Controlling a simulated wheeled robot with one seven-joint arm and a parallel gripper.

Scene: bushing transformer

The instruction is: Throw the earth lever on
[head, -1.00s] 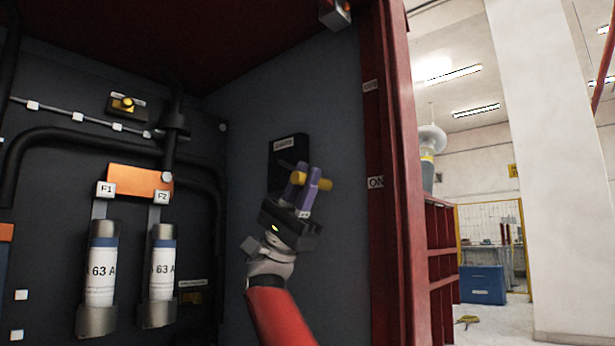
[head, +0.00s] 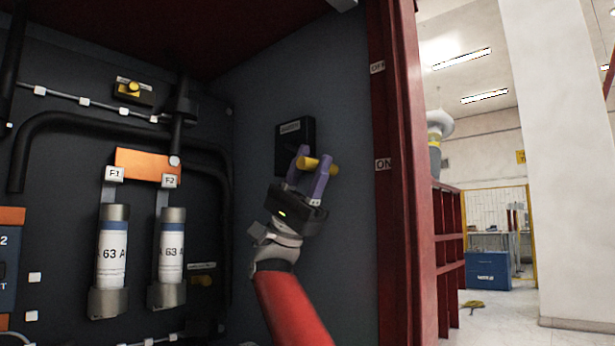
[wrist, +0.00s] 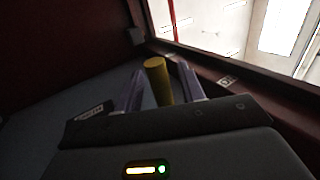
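The earth lever has a yellow handle (head: 318,164) on a black labelled mount (head: 284,153) on the cabinet's right inner wall. The handle is level with the ON label (head: 383,164) and below the OFF label (head: 377,68). My gripper (head: 311,168) is at the handle, its two purple fingers spread apart on either side of it. In the wrist view the yellow handle (wrist: 158,82) stands between the fingers, with a gap to the right finger. Contact on the left finger is hard to tell. The lever's arm is mostly hidden.
Two 63 A fuses (head: 113,250) and an orange bar (head: 146,165) are left of my arm. The red cabinet frame (head: 400,200) bounds the right side. Open floor, a blue box (head: 487,271) and red shelving (head: 448,240) lie outside.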

